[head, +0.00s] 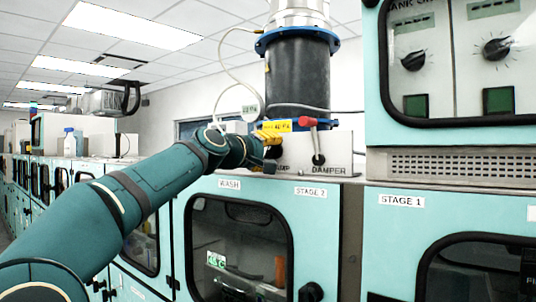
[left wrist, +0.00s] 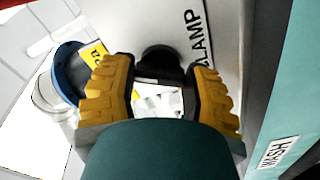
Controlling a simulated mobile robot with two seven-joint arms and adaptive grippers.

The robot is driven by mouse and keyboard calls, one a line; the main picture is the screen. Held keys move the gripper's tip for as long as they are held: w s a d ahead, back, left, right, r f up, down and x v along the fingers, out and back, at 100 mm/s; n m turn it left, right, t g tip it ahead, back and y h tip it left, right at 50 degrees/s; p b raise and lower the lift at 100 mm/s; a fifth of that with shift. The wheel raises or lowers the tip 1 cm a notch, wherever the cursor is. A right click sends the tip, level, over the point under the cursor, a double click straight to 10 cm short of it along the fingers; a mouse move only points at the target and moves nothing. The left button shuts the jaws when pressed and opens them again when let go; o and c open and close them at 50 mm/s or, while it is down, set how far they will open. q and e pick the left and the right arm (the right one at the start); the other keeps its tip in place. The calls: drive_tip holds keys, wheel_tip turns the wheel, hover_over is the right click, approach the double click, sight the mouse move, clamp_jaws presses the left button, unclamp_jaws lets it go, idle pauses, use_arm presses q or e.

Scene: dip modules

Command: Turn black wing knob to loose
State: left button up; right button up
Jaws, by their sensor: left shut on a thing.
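The black wing knob (left wrist: 160,62) sits on a pale panel beside the label CLAMP in the left wrist view. My left gripper (left wrist: 160,80) has its yellow fingers on either side of the knob and is shut on it. In the head view my left gripper (head: 268,138) reaches the panel (head: 338,145) below the dark cylinder. There the gripper covers most of the knob and part of its label. The knob's turn angle is hard to make out. My right gripper is not in view.
A red-handled lever (head: 307,121) marked DAMPER stands just right of the gripper. The dark cylinder (head: 298,75) with blue flanges rises behind. Teal cabinets with windows fill the front, and a cabinet with black dials (head: 497,48) overhangs at the upper right.

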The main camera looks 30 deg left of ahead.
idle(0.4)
use_arm(q)
drive_tip(key=o, duration=1.2)
drive_tip(key=shift+f, duration=0.1)
drive_tip(key=shift+s, duration=0.4)
drive_tip(key=s, duration=0.7)
drive_tip(key=shift+s+a+r, duration=0.2)
drive_tip(key=shift+a, duration=0.05)
